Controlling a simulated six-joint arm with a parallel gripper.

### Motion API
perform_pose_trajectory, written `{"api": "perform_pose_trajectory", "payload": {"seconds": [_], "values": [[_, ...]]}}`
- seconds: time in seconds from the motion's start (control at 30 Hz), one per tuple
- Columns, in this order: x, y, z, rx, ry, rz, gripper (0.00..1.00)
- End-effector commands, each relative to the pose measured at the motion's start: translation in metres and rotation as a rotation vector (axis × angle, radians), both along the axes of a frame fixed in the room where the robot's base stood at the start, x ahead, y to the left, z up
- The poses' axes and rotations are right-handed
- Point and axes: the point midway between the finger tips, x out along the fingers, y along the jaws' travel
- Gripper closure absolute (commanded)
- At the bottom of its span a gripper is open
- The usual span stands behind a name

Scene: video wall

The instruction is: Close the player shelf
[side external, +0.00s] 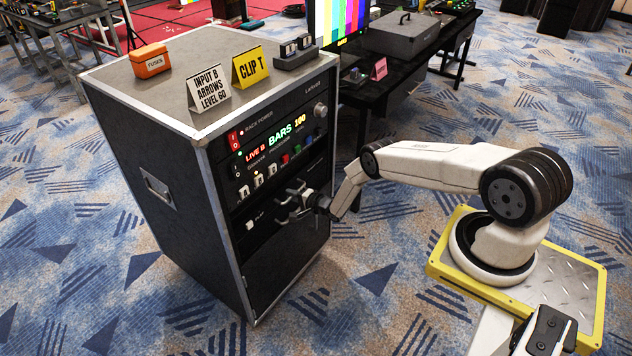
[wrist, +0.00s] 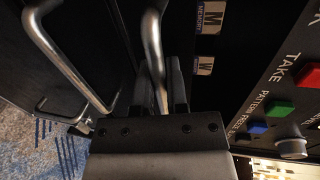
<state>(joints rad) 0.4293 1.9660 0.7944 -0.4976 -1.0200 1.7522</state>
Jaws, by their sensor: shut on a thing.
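The player shelf (side external: 258,216) is in the dark front of the rack, below the lit control panel, with a small white button marked PLAY. How far it stands out is hard to tell. My gripper (side external: 294,203) is at the rack front, right of that button. In the wrist view my gripper (wrist: 157,82) has its fingers on both sides of a metal bar handle (wrist: 153,45) and is shut on it. A second bar handle (wrist: 70,58) is at the left, clear of the fingers. My gripper hides part of the front in the side view.
The rack (side external: 172,235) carries an orange fuse box (side external: 150,62), a white sign (side external: 210,90) and a yellow sign (side external: 250,68) on top. Coloured buttons (wrist: 280,108) lie right of my gripper. A black desk (side external: 395,85) stands behind. Carpet in front is clear.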

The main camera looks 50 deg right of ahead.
Motion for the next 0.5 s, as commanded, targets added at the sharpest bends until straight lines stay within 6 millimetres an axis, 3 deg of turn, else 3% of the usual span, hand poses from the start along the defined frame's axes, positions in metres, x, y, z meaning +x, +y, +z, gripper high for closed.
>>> {"api": "perform_pose_trajectory", "payload": {"seconds": [0.17, 0.2, 0.3, 0.5], "values": [[0.0043, -0.0005, 0.0040, -0.004, -0.006, 0.001, 1.00], [0.0044, -0.0005, 0.0041, -0.004, -0.006, 0.001, 0.76], [0.0040, -0.0004, 0.0038, -0.004, -0.006, 0.001, 0.50], [0.0025, -0.0002, 0.0023, -0.003, -0.003, 0.001, 0.50]]}}
